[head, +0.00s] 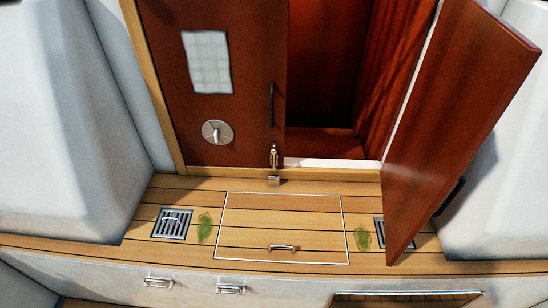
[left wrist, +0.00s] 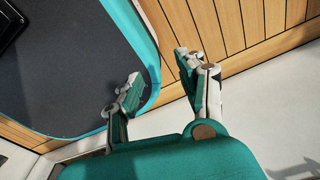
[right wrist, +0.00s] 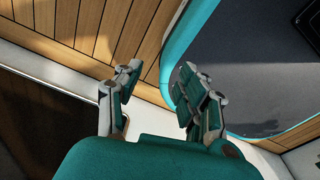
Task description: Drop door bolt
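The door bolt (head: 274,157) is a small metal fitting at the lower right corner of the closed left door leaf (head: 235,110) in the head view. A small metal block (head: 274,180) sits on the wooden sill just below it. A small gap seems to lie between them, but the bolt's exact position is too small to tell. My left gripper (left wrist: 160,72) is open and empty in the left wrist view. My right gripper (right wrist: 156,76) is open and empty in the right wrist view. Neither gripper shows in the head view, so both are away from the bolt.
The right door leaf (head: 455,120) is swung open towards me. A dark vertical handle (head: 271,105) and a round metal plate (head: 217,132) are on the left leaf. A hatch (head: 282,225), two drain grates (head: 172,223) and green patches (head: 205,228) are on the wooden floor.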

